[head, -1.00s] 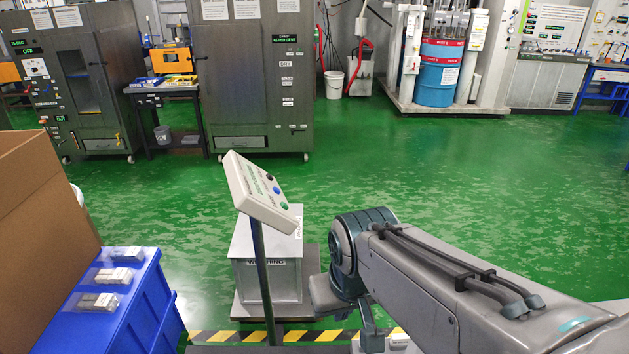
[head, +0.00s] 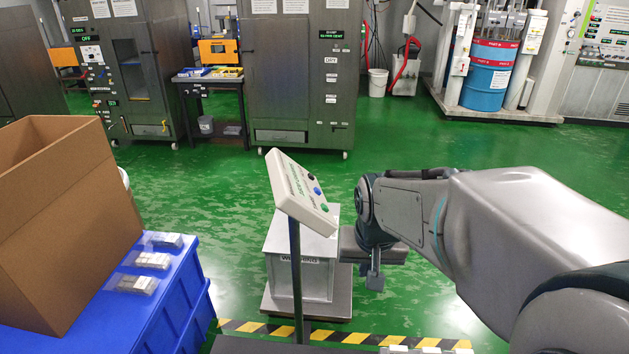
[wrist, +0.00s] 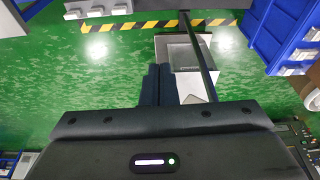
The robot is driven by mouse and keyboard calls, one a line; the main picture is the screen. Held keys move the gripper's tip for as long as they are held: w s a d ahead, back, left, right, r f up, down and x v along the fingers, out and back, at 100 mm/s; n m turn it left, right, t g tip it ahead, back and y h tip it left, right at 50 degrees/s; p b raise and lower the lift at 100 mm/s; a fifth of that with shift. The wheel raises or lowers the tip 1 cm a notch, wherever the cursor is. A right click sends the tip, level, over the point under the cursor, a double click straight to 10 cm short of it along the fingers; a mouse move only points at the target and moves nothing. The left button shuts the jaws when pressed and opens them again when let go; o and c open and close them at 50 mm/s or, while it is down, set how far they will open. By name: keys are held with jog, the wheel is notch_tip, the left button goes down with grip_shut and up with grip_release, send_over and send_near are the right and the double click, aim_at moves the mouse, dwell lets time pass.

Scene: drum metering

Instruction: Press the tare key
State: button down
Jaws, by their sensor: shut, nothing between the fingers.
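A tilted white panel (head: 300,192) stands on a dark post (head: 296,275) in the middle of the head view. It carries a green display strip and a column of round keys: a black key (head: 310,177), a blue key (head: 317,191) and a green key (head: 325,208). The lettering is too small to tell which is tare. My gripper (head: 375,282) hangs to the right of and below the panel, apart from it, pointing down. In the wrist view my gripper's fingers (wrist: 159,80) are together and empty; the panel face does not show there.
A grey metal box (head: 303,262) sits on a low platform (head: 335,305) behind the post. Blue crates (head: 150,300) with small packs and an open cardboard box (head: 75,220) stand at left. Striped tape (head: 335,336) crosses the front floor. Green floor is clear beyond.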

jog(key=w+a+f+m+y+p, duration=0.1)
jog(key=w+a+f+m+y, duration=0.15)
jog(key=w, duration=0.95)
jog(key=m+t+y+p, duration=0.2)
jog(key=m+t+y, duration=0.1)
jog(key=m+y, duration=0.15)
send_near(325, 208)
jog(key=h, duration=0.1)
jog(key=w+d+r+m+t+y, duration=0.1)
jog(key=w+d+r+m+t, duration=0.1)
jog(key=w+d+m, duration=0.2)
jog(key=shift+w+d+t+p, duration=0.25)
jog(key=shift+w+t+p, duration=0.05)
jog(key=shift+w, duration=0.9)
jog(key=shift+a+f, duration=0.1)
jog(key=s+a+f+b, duration=0.1)
jog(key=a+f+b, duration=0.4)
jog(key=a+f, duration=0.1)
jog(key=shift+a+f, duration=0.1)
jog(key=shift+f, duration=0.05)
jog(key=shift+s+a+f+b, duration=0.1)
jog(key=shift+a+f+b, duration=0.1)
jog(key=shift+a+b, duration=0.1)
